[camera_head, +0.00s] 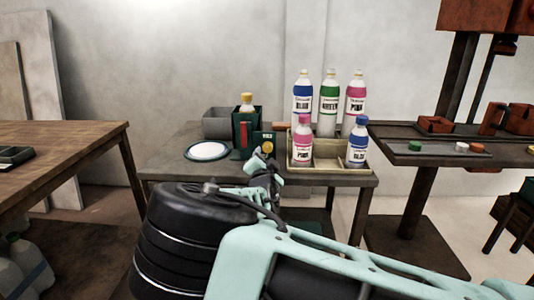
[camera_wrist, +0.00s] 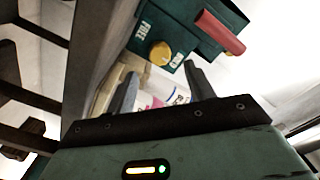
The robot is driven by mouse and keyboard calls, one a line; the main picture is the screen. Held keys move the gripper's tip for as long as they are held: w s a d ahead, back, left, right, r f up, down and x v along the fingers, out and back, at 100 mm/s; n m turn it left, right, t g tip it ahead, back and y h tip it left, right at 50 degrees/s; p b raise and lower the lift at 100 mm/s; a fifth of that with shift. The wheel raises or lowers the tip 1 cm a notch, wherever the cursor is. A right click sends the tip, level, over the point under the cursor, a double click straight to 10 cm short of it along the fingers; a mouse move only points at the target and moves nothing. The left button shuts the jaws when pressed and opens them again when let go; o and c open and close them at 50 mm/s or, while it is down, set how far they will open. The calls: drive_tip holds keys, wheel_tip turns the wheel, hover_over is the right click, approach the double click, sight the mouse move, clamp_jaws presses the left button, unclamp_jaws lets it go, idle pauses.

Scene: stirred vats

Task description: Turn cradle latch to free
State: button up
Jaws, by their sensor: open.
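The dark green cradle (camera_head: 240,130) stands on the grey table and holds a bottle with a yellow cap (camera_head: 247,98). On its face is a round yellow knob (camera_head: 267,147), which looks like the latch. In the wrist view the knob (camera_wrist: 160,53) sits between two small white labels; one seems to read FREE, the other is hard to read. A red handle (camera_wrist: 220,32) sticks out beside it. My gripper (camera_head: 262,163) is in front of the cradle. In the wrist view its fingers (camera_wrist: 160,72) are apart and empty, with the knob just beyond the tips.
A tan tray (camera_head: 330,166) with several labelled bottles stands close on the right. A white plate (camera_head: 207,151) and a grey bin (camera_head: 217,123) are on the left. A dark workbench (camera_head: 430,152) stands further right.

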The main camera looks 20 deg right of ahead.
sight(267, 149)
drive_tip(key=x, duration=0.6)
drive_tip(key=shift+c, duration=0.2)
drive_tip(key=c, duration=0.9)
